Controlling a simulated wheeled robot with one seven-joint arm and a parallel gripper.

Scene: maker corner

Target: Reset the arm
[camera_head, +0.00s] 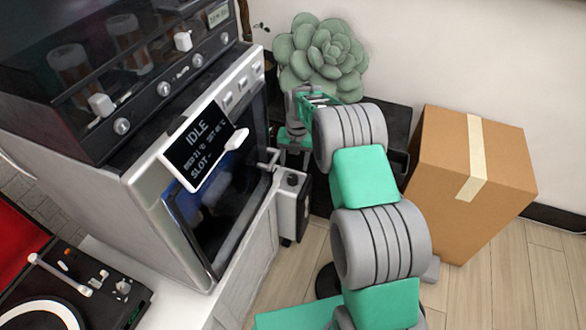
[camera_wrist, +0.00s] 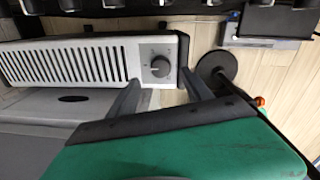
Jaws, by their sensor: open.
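My arm reaches up through the middle of the head view, beside the front of a printer-like machine (camera_head: 205,195). Its far end is by the machine's right edge, in front of a green succulent (camera_head: 320,55), and the fingers are hard to make out there. In the wrist view my gripper (camera_wrist: 160,88) shows two grey fingers spread apart with nothing held between them. Beyond the fingers is a pale heater-like box (camera_wrist: 70,65) with vent slots and a round knob. Whether the fingers touch it, I cannot tell.
The machine's tilted screen (camera_head: 205,145) reads IDLE. A cardboard box (camera_head: 455,190) stands right of my arm against the wall. The pale box (camera_head: 292,210) stands between the machine and my arm. A turntable (camera_head: 70,290) is at lower left. Wooden floor is clear at lower right.

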